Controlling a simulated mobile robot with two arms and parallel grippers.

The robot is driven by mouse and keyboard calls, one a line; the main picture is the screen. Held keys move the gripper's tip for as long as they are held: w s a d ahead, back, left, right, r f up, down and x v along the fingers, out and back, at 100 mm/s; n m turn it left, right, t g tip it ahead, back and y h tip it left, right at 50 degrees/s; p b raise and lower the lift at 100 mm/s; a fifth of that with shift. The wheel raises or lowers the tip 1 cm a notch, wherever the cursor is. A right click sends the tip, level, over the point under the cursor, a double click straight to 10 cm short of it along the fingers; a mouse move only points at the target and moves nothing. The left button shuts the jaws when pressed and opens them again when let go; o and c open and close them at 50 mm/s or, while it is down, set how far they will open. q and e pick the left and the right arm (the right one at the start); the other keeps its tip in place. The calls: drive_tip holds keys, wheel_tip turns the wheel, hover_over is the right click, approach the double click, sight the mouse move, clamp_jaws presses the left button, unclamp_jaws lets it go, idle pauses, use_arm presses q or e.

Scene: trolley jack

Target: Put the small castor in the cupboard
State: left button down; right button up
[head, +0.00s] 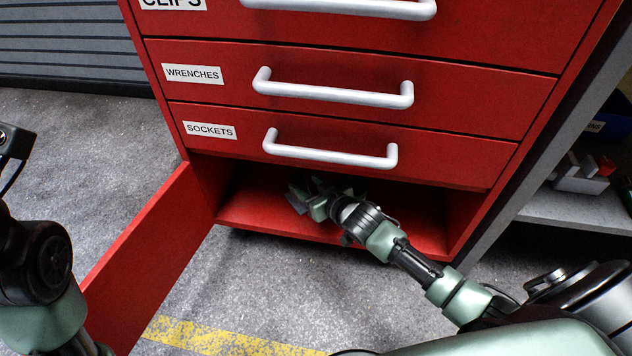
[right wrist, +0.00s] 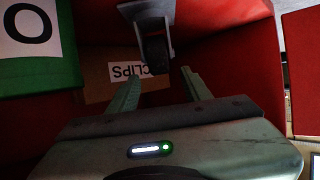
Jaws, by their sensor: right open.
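The small castor (right wrist: 152,38), with a grey plate and dark wheel, shows in the right wrist view inside the cupboard, just beyond my right fingertips (right wrist: 160,82). The fingers are apart; whether they touch the wheel I cannot tell. In the head view my right gripper (head: 318,198) reaches into the red cupboard (head: 270,222), the open bay below the drawers; the castor cannot be made out there. The cupboard door (head: 150,260) stands open at left. My left gripper is out of view; only part of its arm shows.
In the right wrist view, a cardboard box labelled CLIPS (right wrist: 98,85) and a green box (right wrist: 45,75) with a white label stand inside. The sockets drawer (head: 440,155) is shut directly above the opening. A grey shelf (head: 575,208) stands at right.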

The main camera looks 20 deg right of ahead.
drive_tip(key=p+v, duration=0.1)
drive_tip(key=v, duration=0.3)
drive_tip(key=shift+s+r, duration=0.1)
drive_tip(key=shift+s, duration=0.05)
idle(0.4)
